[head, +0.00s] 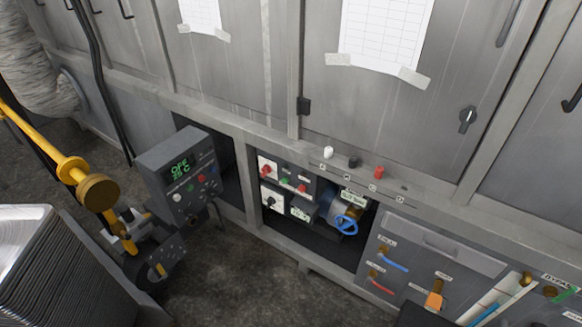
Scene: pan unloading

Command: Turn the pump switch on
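A recess in the lower grey cabinet holds a small control panel. On it are a red rotary switch (265,170) on a white plate, a green button (284,180), a red button (301,188) and a black rotary switch (271,202) on a second white plate. The labels are too small to read, so I cannot tell which one is the pump switch or how it is set. Neither of my grippers can be made out in the head view, and nothing is seen touching these controls.
Right of the panel is a blue valve wheel (346,225). White, black and red knobs (378,172) line the ledge above. A grey control box (181,174) reading OFF stands left, by a yellow pipe (72,165) and stacked metal trays (50,270). The floor (235,275) before the recess is clear.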

